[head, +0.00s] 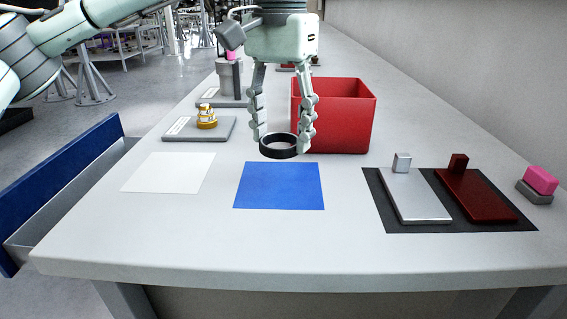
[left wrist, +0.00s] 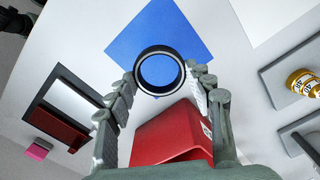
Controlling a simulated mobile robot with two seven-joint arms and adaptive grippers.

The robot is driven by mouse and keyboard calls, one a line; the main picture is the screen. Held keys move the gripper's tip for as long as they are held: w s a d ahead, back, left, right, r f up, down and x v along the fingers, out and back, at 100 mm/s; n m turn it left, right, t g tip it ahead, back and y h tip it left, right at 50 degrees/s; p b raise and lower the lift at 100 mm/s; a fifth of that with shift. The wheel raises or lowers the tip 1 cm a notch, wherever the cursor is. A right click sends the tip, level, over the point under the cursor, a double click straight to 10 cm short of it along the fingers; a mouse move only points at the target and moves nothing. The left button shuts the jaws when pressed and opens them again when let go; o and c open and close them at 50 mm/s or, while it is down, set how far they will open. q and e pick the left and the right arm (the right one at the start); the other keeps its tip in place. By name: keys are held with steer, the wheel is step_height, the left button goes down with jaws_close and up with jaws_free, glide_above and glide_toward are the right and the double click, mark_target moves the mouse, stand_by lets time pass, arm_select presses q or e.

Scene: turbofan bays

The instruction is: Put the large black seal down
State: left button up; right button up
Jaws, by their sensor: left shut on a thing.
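The large black seal (head: 279,154) is a dark ring between the fingers of my left gripper (head: 280,143), which is shut on its outer sides. In the head view it shows just behind the far edge of the blue mat (head: 279,187). In the left wrist view the seal (left wrist: 160,94) overlaps the blue mat (left wrist: 150,30), and blue shows through its hole. It looks level and above the table, but its exact height is hard to tell. My right gripper is not in view.
A red bin (head: 345,125) stands close behind and right of the gripper. A white sheet (head: 168,172) lies left of the blue mat. A dark mat (head: 433,225) bears a silver and a dark red block. A grey plate (head: 180,131) holds brass rings. The front table is clear.

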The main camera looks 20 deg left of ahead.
mark_target(281, 181)
arm_select(q)
steer(key=shift+f, duration=2.9)
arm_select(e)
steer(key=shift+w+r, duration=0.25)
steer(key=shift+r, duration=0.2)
arm_select(q)
steer(key=shift+f, duration=0.2)
steer(key=o, duration=1)
steer(key=shift+r, duration=0.1)
steer(key=shift+c, duration=0.2)
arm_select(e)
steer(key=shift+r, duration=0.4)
